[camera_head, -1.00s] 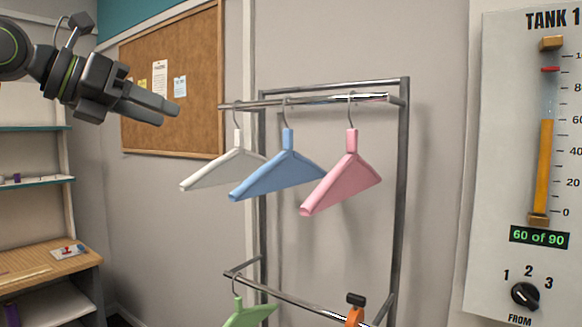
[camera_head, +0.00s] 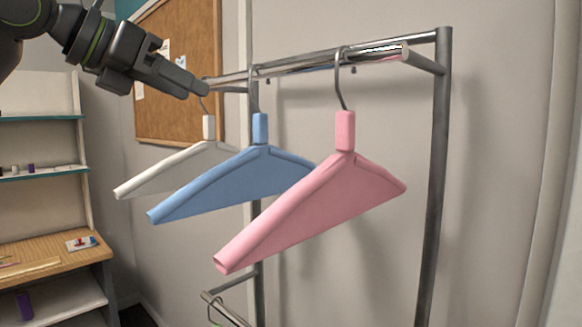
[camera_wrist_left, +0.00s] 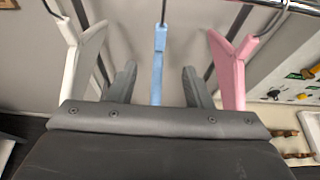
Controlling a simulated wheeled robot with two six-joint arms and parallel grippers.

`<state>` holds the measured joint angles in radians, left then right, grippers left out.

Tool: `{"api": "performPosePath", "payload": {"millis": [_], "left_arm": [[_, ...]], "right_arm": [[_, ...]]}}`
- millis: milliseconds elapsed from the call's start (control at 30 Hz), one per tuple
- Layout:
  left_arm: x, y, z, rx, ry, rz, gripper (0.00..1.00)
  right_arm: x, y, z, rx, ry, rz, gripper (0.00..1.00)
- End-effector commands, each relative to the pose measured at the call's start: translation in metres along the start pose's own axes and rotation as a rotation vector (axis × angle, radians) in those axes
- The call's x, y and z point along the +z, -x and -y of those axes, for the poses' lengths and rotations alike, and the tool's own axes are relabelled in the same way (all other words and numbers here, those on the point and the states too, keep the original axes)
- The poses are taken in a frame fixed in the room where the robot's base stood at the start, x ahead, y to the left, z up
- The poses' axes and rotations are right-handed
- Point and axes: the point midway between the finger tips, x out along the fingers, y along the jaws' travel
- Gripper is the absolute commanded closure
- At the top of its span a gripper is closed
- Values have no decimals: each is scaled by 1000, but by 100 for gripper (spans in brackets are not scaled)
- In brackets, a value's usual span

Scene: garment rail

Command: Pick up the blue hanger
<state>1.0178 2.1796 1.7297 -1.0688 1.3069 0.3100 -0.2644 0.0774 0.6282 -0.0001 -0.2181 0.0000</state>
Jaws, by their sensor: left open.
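The blue hanger (camera_head: 238,182) hangs by its hook from the upper rail, between the white hanger (camera_head: 180,168) and the pink hanger (camera_head: 318,207). My left gripper (camera_head: 200,88) is at the upper left, near the rail's left end and the white hanger's hook in the head view. In the left wrist view the left gripper (camera_wrist_left: 158,85) is open and empty. The blue hanger (camera_wrist_left: 157,70) shows there upright, between the two fingers in the picture, with a gap on each side. I cannot tell whether it is within the fingers' depth. My right gripper is not in view.
The metal upper rail (camera_head: 375,54) runs across a standing frame (camera_head: 434,190). The white hanger (camera_wrist_left: 78,60) and pink hanger (camera_wrist_left: 232,65) flank the fingers in the wrist view. A corkboard (camera_head: 180,70) and shelves (camera_head: 50,255) are at the left.

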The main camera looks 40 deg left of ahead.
Motion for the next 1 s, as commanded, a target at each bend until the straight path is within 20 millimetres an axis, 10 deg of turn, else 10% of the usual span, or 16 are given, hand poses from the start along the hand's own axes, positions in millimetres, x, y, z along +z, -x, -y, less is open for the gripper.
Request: {"api": "performPosePath", "payload": {"millis": [367,1000], "left_arm": [[2,-63,0,-3,0,-7,55],[4,-138,0,-3,0,-4,55]], "right_arm": [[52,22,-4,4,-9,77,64],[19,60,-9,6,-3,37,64]]}}
